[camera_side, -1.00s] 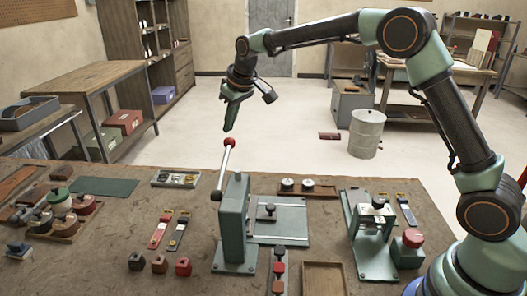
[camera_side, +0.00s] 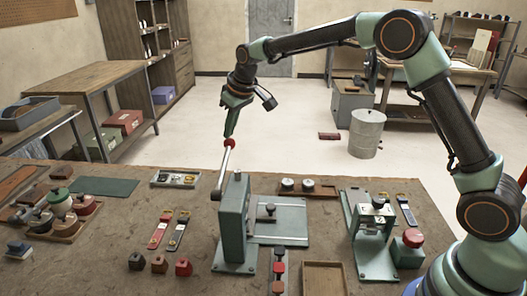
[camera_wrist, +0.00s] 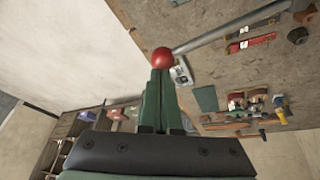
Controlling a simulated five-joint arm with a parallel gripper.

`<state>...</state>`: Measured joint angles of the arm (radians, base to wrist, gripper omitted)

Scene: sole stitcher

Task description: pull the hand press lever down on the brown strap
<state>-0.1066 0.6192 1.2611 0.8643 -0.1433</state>
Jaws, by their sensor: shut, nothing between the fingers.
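The hand press (camera_side: 234,225) is a green upright body on a green plate on the bench. Its grey lever (camera_side: 222,170) rises from the left side of the body to a red ball knob (camera_side: 229,143). The lever is raised. My gripper (camera_side: 230,134) is above the knob, pointing down, with its green fingers shut and nothing between them. In the wrist view the shut fingertips (camera_wrist: 160,73) meet the edge of the red knob (camera_wrist: 162,57); whether they press on it I cannot tell. I cannot make out a brown strap under the press.
A red strap (camera_side: 160,229) and a dark strap (camera_side: 179,230) lie left of the press. A second green device (camera_side: 373,240) with a red-topped block (camera_side: 408,247) stands at right. A small parts tray (camera_side: 176,179) lies behind. The air around the knob is clear.

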